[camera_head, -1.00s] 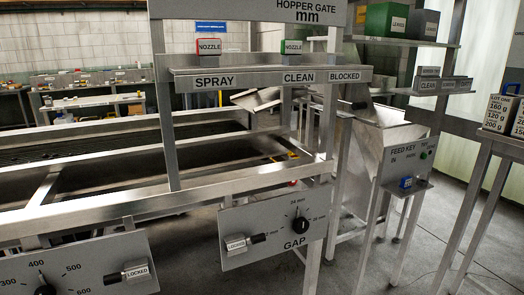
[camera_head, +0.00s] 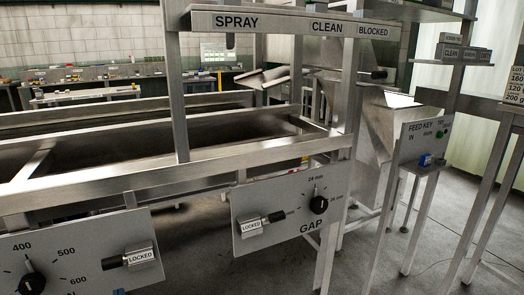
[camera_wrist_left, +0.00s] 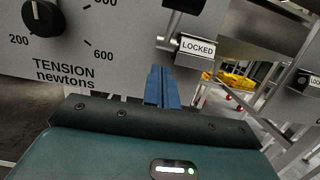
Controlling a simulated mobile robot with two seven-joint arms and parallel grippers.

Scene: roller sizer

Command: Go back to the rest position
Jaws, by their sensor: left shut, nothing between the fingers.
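My left gripper shows in the left wrist view with its blue fingers (camera_wrist_left: 163,87) together and nothing between them. They are just below the tension panel (camera_wrist_left: 85,50), close to the locking latch marked LOCKED (camera_wrist_left: 197,46). In the head view only a small blue tip of the left gripper (camera_head: 118,292) shows at the bottom edge, below the tension panel (camera_head: 85,240). The tension knob (camera_head: 31,284) is at the lower left. My right gripper is not in view.
The gap panel (camera_head: 295,235) with its own LOCKED latch hangs from the sizer frame (camera_head: 180,170). The feed key box (camera_head: 425,140) stands to the right. Grey floor (camera_head: 380,265) is open between the stands.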

